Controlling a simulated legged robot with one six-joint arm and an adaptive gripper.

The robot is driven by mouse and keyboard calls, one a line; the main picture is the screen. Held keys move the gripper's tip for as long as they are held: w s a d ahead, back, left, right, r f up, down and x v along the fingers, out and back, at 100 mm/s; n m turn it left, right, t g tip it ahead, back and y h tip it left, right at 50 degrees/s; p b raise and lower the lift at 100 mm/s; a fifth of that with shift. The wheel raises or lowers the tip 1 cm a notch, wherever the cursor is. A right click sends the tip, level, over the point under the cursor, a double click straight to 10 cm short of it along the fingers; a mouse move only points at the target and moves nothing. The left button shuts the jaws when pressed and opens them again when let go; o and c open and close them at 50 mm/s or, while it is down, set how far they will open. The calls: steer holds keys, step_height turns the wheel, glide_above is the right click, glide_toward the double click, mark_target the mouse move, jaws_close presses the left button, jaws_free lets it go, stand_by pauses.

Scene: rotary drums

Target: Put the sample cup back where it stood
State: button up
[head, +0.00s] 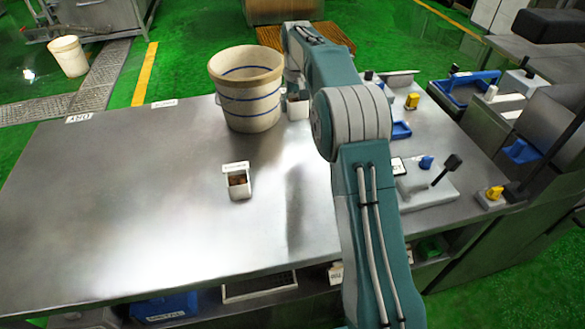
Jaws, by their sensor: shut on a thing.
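My arm reaches over the steel table (120,200) and bends down at its far side. My gripper (293,88) is small and partly hidden by my own arm, just right of a large cream bucket with blue bands (247,105). It is shut on a small white sample cup (298,110) with reddish-brown contents. Whether this cup touches the table is hard to tell. A similar white cup (239,188) with brown contents and a white label stands alone nearer the front, left of my arm.
White labels (79,117) lie at the table's far left edge. The left half of the table is clear. At the right stand a grey device with a black lever (430,185), a blue tray (401,130) and a yellow block (412,101).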

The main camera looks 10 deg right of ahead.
steer(key=shift+w, duration=0.1)
steer(key=s+a+f, duration=0.2)
steer(key=s+f, duration=0.2)
steer(key=s, duration=0.5)
glide_above(297, 182)
step_height(297, 182, down, 6)
steer(key=shift+f, duration=1.5)
steer(key=shift+f, duration=0.1)
steer(key=o, duration=1)
steer(key=shift+o, duration=0.2)
